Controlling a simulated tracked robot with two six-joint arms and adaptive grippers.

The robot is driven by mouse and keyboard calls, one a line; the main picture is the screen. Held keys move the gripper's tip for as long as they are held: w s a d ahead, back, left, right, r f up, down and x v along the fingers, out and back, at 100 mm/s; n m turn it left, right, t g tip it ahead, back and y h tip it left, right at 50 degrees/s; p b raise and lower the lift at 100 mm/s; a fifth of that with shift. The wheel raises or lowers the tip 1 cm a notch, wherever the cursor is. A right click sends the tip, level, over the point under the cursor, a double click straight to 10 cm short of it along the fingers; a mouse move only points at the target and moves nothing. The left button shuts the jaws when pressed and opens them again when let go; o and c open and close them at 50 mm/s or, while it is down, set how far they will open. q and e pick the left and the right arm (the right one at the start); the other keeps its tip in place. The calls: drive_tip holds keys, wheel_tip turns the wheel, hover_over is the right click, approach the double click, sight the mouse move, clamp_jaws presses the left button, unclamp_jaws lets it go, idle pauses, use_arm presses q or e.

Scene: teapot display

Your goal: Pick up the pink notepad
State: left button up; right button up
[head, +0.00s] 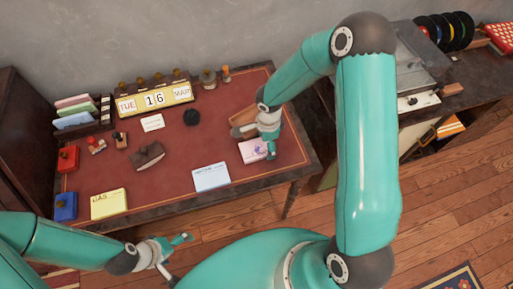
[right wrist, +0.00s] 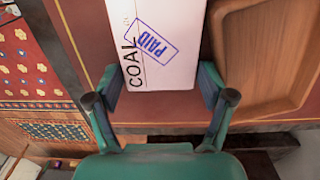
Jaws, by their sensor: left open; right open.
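The pink notepad (head: 250,152), pale pink, lies near the right front of the red-topped desk (head: 165,185). In the right wrist view the pad (right wrist: 170,60) shows the word COAL and a blue PAID stamp. My right gripper (head: 270,150) is over the pad's right side in the head view and hides part of it. In the right wrist view my right gripper (right wrist: 160,90) is open, with the pad's near end between its fingertips; contact cannot be told. My left gripper (head: 180,258) is open and empty in front of the desk.
A wooden tray (right wrist: 265,55) lies right beside the pad in the wrist view. A blue-white notepad (head: 211,177) and a yellow GAS notepad (head: 109,204) lie along the front. The desk's middle has free room.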

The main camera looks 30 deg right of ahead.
drive_tip(key=c, duration=1)
drive_tip(key=shift+o, duration=0.2)
drive_tip(key=shift+r, duration=0.1)
